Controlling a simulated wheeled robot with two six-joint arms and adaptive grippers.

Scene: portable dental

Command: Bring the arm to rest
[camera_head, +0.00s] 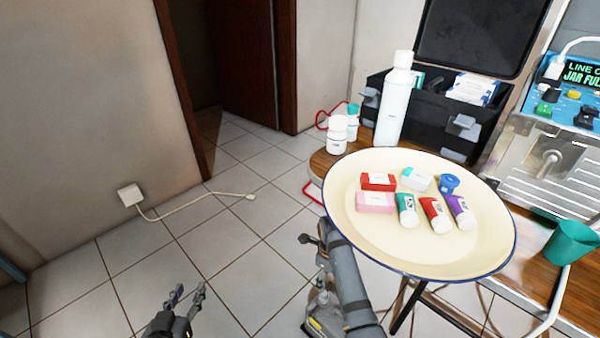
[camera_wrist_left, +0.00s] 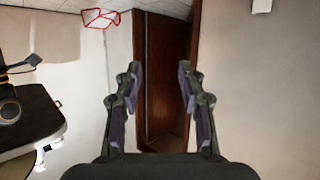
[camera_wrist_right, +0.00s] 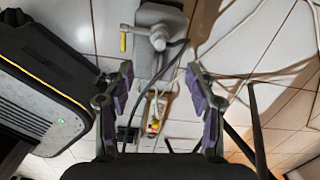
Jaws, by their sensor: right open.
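My left gripper (camera_head: 187,298) is at the lower left of the head view, above the tiled floor. In the left wrist view its two fingers (camera_wrist_left: 160,90) stand apart with nothing between them, in front of a dark brown doorway. My right gripper (camera_wrist_right: 158,95) shows only in the right wrist view. Its fingers are spread and empty, and a grey device with a yellow handle (camera_wrist_right: 155,40) and cables lie beyond them. My right gripper is hidden in the head view.
A round cream tray (camera_head: 355,240) holds several small boxes and tubes. A wooden table (camera_head: 318,165) carries a white bottle (camera_head: 395,105) and a black case (camera_head: 440,135). A grey post (camera_head: 350,285) stands left of the tray. A white cable (camera_head: 190,202) lies on open floor.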

